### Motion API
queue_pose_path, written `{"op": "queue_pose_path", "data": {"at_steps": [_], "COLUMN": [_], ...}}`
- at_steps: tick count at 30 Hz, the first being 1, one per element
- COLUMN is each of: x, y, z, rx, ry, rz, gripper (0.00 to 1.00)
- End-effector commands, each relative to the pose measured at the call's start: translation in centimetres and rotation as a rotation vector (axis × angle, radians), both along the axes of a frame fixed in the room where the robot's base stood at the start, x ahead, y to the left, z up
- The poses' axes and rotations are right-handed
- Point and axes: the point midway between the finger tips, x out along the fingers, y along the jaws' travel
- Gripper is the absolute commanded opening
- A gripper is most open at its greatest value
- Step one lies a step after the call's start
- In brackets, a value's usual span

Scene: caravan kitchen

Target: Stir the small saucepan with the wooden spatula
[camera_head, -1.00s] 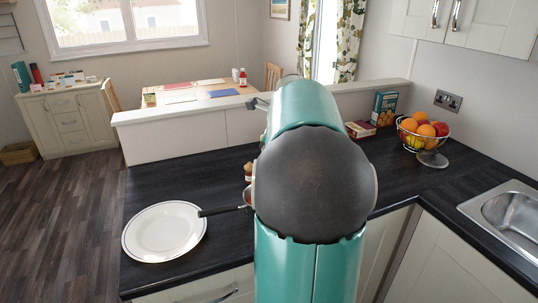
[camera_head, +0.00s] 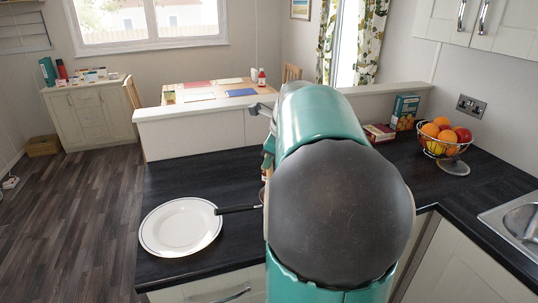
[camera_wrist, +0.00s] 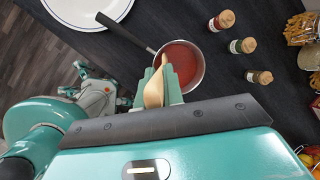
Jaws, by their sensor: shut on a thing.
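My gripper (camera_wrist: 161,82) is shut on the wooden spatula (camera_wrist: 153,95) in the wrist view. The spatula's far end points to the near left rim of the small saucepan (camera_wrist: 202,72); I cannot tell whether it touches the sauce. The saucepan holds smooth red sauce (camera_wrist: 182,60), and its dark handle (camera_wrist: 126,33) points to the upper left. In the head view only the saucepan's handle (camera_head: 236,210) shows clearly, lying over the plate's right edge. My arm hides the pan's bowl and the gripper there.
A white plate (camera_head: 181,227) lies left of the saucepan. Several spice jars (camera_wrist: 242,46) stand right of the pan in the wrist view, with pasta jars (camera_wrist: 303,28) beyond. A fruit bowl (camera_head: 445,139) and boxes (camera_head: 404,112) stand at the back right, near the sink (camera_head: 525,221).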

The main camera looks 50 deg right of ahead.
Motion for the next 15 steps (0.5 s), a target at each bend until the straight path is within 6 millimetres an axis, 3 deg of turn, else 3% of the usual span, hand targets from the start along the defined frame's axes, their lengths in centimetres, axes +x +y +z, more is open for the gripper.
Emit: {"op": "queue_pose_path", "data": {"at_steps": [5,15], "x": [-1.6,-3.3], "y": [0.2,-1.7], "z": [0.0,0.0], "rx": [-0.001,0.0], "ry": [0.0,-0.001], "rz": [-0.001,-0.001], "gripper": [0.0,0.0]}}
